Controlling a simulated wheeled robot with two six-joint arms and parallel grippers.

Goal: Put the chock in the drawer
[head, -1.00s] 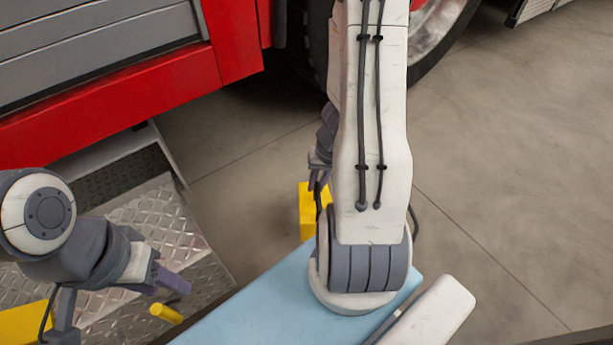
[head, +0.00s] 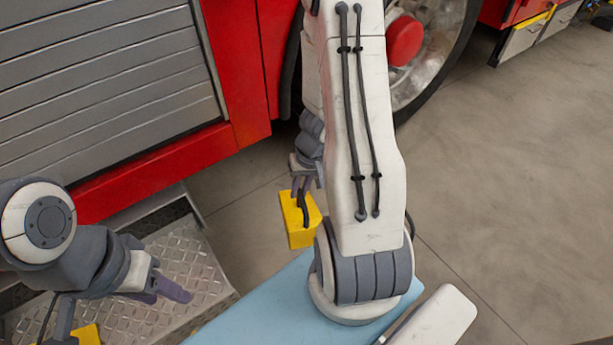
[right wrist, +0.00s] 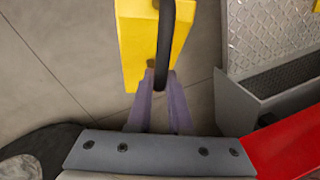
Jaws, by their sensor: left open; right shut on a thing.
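The yellow chock (head: 296,230) with a black loop handle hangs from my right gripper (head: 305,186) in the middle of the head view. In the right wrist view the chock (right wrist: 138,50) fills the top, with its handle passing between the fingertips of my right gripper (right wrist: 160,90), which is shut on the handle. My left gripper (head: 168,287) is open and empty over the metal step at the left. Grey-fronted, yellow-edged compartments (head: 524,38) show at the far upper right; I cannot tell whether one is the drawer.
The red truck (head: 240,60) with a grey shutter (head: 110,80) and a wheel (head: 440,50) stands behind. A diamond-plate step (head: 165,270) lies at the left, with another yellow thing (head: 88,335) partly cut off. The concrete floor (head: 510,180) is clear at the right.

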